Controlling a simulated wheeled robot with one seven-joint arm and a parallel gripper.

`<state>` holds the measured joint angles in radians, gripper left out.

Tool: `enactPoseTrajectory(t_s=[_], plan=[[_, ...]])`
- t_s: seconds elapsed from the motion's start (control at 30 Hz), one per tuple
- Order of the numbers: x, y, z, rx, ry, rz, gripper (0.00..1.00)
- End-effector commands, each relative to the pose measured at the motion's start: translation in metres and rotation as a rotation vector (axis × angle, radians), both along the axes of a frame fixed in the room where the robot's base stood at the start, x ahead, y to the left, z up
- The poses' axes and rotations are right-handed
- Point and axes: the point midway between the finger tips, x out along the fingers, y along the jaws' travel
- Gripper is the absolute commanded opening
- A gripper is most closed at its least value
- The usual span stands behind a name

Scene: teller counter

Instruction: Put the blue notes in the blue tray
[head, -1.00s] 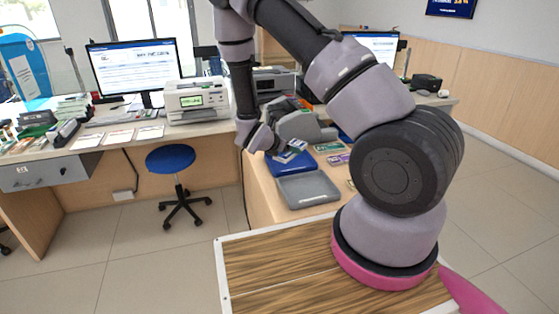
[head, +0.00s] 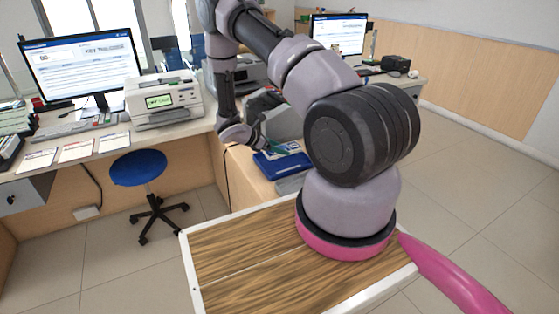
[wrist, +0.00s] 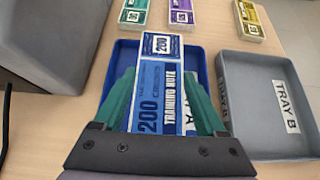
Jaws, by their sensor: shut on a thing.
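The blue notes (wrist: 158,75), a bundle marked 200 and "Training Note", are held between the green fingers of my gripper (wrist: 160,82) in the wrist view. The blue tray (wrist: 204,66) lies below and around the notes in that view, its label partly hidden behind the notes and fingers. I cannot tell exactly how high the notes are above its floor. In the head view my gripper (head: 268,147) is over the blue tray (head: 272,169), where the notes are hard to make out.
A grey tray (wrist: 235,62) marked Tray B stands just right of the blue one and looks empty. Green notes (wrist: 133,12), purple notes (wrist: 181,14) and yellow notes (wrist: 247,18) lie beyond the trays. A grey machine (wrist: 50,40) stands at left.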

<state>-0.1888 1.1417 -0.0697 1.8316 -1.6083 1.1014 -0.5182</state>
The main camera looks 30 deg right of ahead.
Motion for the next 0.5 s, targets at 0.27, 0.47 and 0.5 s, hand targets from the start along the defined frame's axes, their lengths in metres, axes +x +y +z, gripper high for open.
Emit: enactPoseTrajectory(t_s=[0.27, 0.47, 0.5], plan=[[0.0, 0.0, -0.026, -0.001, -0.001, 0.001, 0.1], [0.0, 0.0, -0.051, 0.0, -0.001, 0.002, 0.1], [0.0, 0.0, -0.052, 0.0, -0.001, 0.002, 0.1]])
